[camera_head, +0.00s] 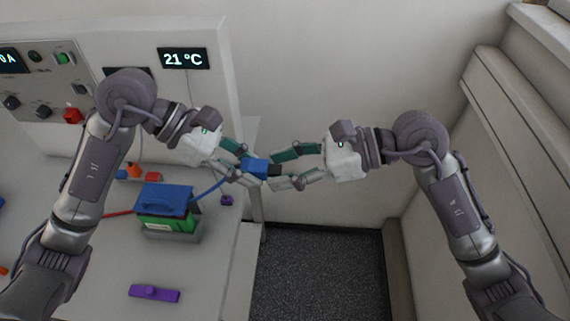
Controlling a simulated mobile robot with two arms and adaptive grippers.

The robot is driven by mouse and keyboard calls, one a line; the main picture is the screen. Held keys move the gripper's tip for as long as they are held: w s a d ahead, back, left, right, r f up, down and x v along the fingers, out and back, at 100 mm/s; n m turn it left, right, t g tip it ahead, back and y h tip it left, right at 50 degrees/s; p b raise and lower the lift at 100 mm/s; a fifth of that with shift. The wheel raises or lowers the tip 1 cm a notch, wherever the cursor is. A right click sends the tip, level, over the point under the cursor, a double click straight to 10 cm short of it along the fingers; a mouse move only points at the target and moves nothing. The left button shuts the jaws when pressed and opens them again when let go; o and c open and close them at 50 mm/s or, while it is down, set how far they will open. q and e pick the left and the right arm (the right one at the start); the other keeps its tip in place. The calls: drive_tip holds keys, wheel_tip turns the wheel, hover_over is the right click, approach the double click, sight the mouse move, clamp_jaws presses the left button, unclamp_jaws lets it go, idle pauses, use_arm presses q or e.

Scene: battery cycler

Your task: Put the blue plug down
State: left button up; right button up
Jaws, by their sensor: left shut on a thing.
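The blue plug (256,167) is in the air near the middle of the view, beyond the table's right edge. A blue cable (208,190) runs from it down left to the green battery with a blue top (166,209). My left gripper (246,165) is shut on the plug from the left. My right gripper (274,169) comes from the right with its fingers apart, one above and one below the plug's dark end. Whether those fingers touch the plug cannot be told.
The white table (205,270) holds a purple piece (154,293), a small purple item (227,200) and small orange and blue parts (136,172). The cycler panel (45,85) and a 21 °C display (183,58) stand behind. Dark floor (320,275) lies right of the table.

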clamp_jaws()
use_arm(q)
drive_tip(key=o, duration=0.9)
drive_tip(key=shift+o, duration=0.2)
